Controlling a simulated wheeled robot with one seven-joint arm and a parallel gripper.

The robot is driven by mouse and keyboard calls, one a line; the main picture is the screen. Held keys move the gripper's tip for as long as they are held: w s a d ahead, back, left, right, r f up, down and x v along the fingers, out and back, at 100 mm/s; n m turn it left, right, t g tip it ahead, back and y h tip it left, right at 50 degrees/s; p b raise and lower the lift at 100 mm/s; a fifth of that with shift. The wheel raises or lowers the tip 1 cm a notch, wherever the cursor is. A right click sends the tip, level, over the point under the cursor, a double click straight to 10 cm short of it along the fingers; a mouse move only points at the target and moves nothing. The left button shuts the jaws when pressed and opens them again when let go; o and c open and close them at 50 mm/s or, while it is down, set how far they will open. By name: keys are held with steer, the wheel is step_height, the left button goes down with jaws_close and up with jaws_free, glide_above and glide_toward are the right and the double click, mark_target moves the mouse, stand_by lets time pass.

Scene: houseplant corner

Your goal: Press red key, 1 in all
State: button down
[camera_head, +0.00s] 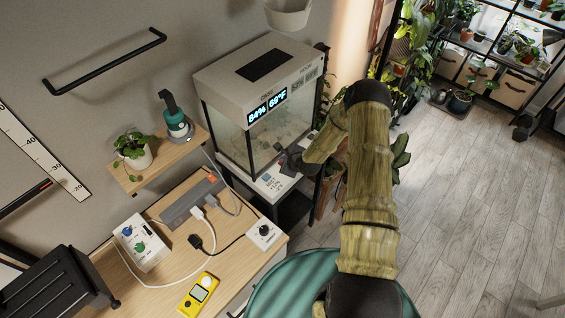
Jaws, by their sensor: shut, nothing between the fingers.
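A white control panel (271,184) with small printed marks and keys sits on the ledge at the foot of the glass tank. A tiny reddish spot (267,171) near its upper edge may be the red key, but it is too small to be sure. My gripper (283,162) is dark, shut and empty. It is at the panel's upper right, close to the reddish spot, and hides part of the ledge. I cannot tell whether its tips touch the panel.
The tank (262,110) with a lit display stands behind the panel. To the left, a wooden desk (168,271) carries a power strip (192,203), a white box with knobs (141,243), a dial box (264,233) and a yellow meter (198,294). A shelf (165,158) holds a plant and bottle.

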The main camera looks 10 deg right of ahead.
steer(key=shift+f, duration=0.25)
steer(key=shift+r, duration=0.1)
stand_by(0.4)
steer(key=shift+r, duration=0.8)
steer(key=shift+r+p, duration=1.75)
steer(key=shift+r, duration=0.7)
